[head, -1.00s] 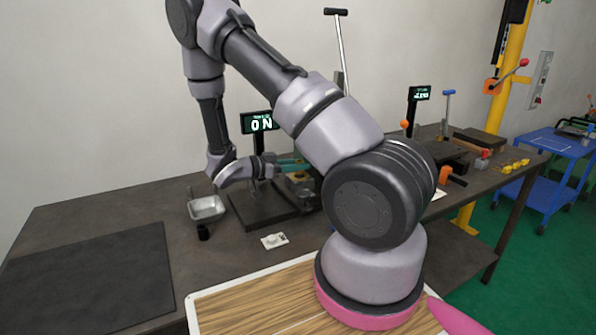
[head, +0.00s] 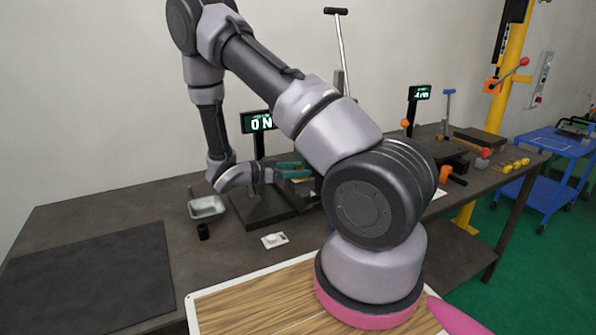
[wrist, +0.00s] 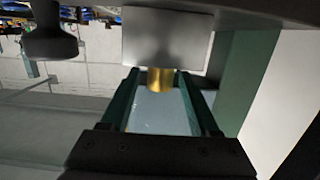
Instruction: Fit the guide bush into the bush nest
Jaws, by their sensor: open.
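My gripper (head: 293,170) is at the fixture on the table, with its green fingers pointing right in the head view. In the wrist view the fingers (wrist: 160,95) are apart. A short brass cylinder (wrist: 160,78), which looks like the guide bush, shows between the fingertips, just under a grey metal block (wrist: 165,38). I cannot tell whether the fingers touch it or whether it sits in the block. The bush nest cannot be made out clearly; my arm hides part of the fixture in the head view.
The fixture's dark base (head: 255,212) stands on the table under my gripper, with a lit display (head: 257,122) behind. A metal tray (head: 207,208), a black cylinder (head: 203,231) and a small white item (head: 275,240) lie nearby. A dark mat (head: 90,280) lies clear at left.

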